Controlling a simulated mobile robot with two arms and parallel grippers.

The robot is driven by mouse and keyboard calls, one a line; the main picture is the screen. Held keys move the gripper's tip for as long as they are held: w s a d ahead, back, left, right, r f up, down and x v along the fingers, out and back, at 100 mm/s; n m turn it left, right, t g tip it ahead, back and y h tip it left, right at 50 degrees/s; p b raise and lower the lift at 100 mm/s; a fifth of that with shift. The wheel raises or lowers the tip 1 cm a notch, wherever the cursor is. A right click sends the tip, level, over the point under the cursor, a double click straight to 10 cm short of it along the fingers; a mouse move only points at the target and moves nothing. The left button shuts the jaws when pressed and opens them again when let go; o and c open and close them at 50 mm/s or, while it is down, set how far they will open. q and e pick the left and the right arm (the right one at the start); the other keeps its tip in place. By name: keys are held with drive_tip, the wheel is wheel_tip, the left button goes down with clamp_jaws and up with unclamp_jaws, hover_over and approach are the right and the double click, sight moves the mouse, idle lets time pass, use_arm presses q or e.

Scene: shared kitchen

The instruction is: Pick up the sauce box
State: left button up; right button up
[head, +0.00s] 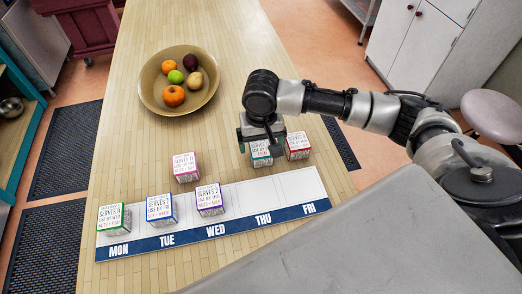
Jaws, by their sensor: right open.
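Several small labelled boxes stand on the wooden counter and on the day mat; I cannot tell which is the sauce box. A teal-edged box (261,155) stands just behind the mat, right under my right gripper (262,146). The gripper is open and points down, its fingers at the top of this box and partly hiding it. A red-edged box (297,147) stands close to its right. A pink-edged box (186,168) stands farther left, behind the mat. My left gripper is out of view.
The weekday mat (275,192) carries a green box (113,219) at MON, a blue box (161,210) at TUE and a purple box (209,201) at WED. THU and FRI are bare. A fruit bowl (150,100) stands farther back on the counter.

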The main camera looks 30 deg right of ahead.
sight(261, 147)
drive_tip(key=shift+w+f, duration=0.15)
drive_tip(key=shift+f, duration=0.2)
wheel_tip(261, 147, down, 4)
drive_tip(key=shift+f+p, duration=0.2)
drive_tip(key=shift+p, duration=0.35)
drive_tip(key=shift+f, duration=0.35)
drive_tip(key=shift+c, duration=0.4)
drive_tip(key=c, duration=1)
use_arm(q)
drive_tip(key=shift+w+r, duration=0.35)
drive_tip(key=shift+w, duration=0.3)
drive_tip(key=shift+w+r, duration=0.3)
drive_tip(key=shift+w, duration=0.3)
